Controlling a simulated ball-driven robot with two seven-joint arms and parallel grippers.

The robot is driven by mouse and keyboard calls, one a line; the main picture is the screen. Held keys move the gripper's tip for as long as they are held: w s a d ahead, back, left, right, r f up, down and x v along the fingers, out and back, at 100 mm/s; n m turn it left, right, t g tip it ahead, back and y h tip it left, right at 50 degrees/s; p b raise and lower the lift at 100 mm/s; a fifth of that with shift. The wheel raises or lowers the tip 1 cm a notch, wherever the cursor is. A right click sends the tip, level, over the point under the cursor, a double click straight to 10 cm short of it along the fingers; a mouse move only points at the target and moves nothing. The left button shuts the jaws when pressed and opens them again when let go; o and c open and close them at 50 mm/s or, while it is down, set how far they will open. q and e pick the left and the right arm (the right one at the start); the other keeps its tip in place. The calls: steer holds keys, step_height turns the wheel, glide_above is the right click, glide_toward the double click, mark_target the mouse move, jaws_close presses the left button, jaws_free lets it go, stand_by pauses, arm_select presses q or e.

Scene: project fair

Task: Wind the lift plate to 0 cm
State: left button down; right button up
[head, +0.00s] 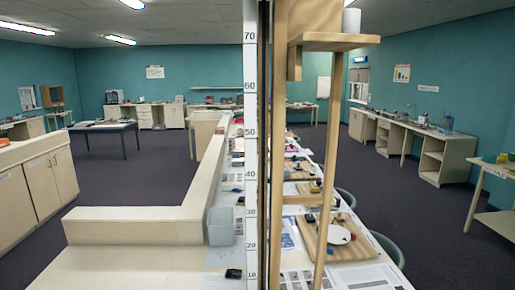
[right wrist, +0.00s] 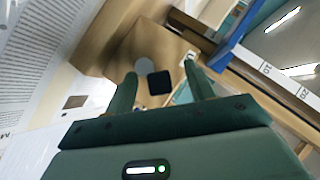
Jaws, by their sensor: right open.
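In the head view the lift's wooden plate (head: 334,40) is high on its wooden frame, level with about the 70 mark of the white scale (head: 249,150). A white cylinder (head: 352,21) stands on the plate. My right gripper (right wrist: 160,68) is open in the right wrist view, its two green fingers apart. Between and beyond them are a black square piece (right wrist: 159,81) and a grey round piece (right wrist: 145,66) in front of a wooden block (right wrist: 125,45). I cannot tell whether a finger touches them. My left gripper is in no view.
A white disc (head: 341,234) lies on a board there.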

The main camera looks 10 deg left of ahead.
steer(key=p+v, duration=0.5)
steer(key=v, duration=0.3)
steer(key=shift+p, duration=0.35)
steer(key=shift+a, duration=0.1)
